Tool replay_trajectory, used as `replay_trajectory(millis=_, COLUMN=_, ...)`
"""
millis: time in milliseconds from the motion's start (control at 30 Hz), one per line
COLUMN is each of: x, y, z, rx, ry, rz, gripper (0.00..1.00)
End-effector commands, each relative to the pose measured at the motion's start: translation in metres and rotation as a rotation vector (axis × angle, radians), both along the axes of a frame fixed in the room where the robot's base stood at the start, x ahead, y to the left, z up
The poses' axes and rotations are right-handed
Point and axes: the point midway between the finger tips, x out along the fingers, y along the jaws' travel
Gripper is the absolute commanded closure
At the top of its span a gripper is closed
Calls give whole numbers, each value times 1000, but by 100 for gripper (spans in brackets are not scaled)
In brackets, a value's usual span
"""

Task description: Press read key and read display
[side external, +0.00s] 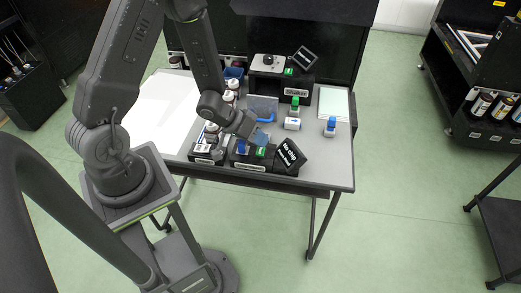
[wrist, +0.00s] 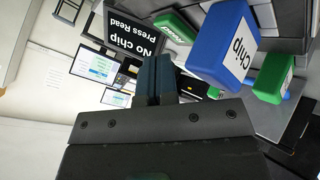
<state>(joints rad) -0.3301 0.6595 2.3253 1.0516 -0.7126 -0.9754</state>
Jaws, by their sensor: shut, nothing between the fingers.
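The black display (side external: 290,154) stands tilted at the right end of the dark reader block (side external: 262,168) near the table's front edge. It reads "No chip / Press Read", and it also shows in the wrist view (wrist: 130,32). The green read key (side external: 262,152) is left of the display; it also shows in the wrist view (wrist: 175,27). A blue block marked "Chip" (wrist: 226,44) is beside the key in the wrist view. My gripper (side external: 260,137) is shut and empty, just above the reader. Its dark blue fingers (wrist: 156,78) appear apart from the key.
A shaker (side external: 296,92) with its own display (side external: 305,58) stands at the back. A white sheet (side external: 160,108) covers the left side. The front right tabletop is clear.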

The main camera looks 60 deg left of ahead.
Motion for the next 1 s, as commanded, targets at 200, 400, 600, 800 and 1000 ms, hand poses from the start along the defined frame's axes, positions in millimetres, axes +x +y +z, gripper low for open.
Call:
replay_trajectory(millis=200, x=0, y=0, z=0, rx=0, ry=0, rz=0, gripper=100)
replay_trajectory(millis=400, x=0, y=0, z=0, rx=0, ry=0, rz=0, gripper=100)
replay_trajectory(millis=600, x=0, y=0, z=0, rx=0, ry=0, rz=0, gripper=100)
replay_trajectory(millis=800, x=0, y=0, z=-6, rx=-1, ry=1, rz=1, gripper=100)
replay_trajectory(millis=1000, x=0, y=0, z=-9, rx=0, ry=0, rz=0, gripper=100)
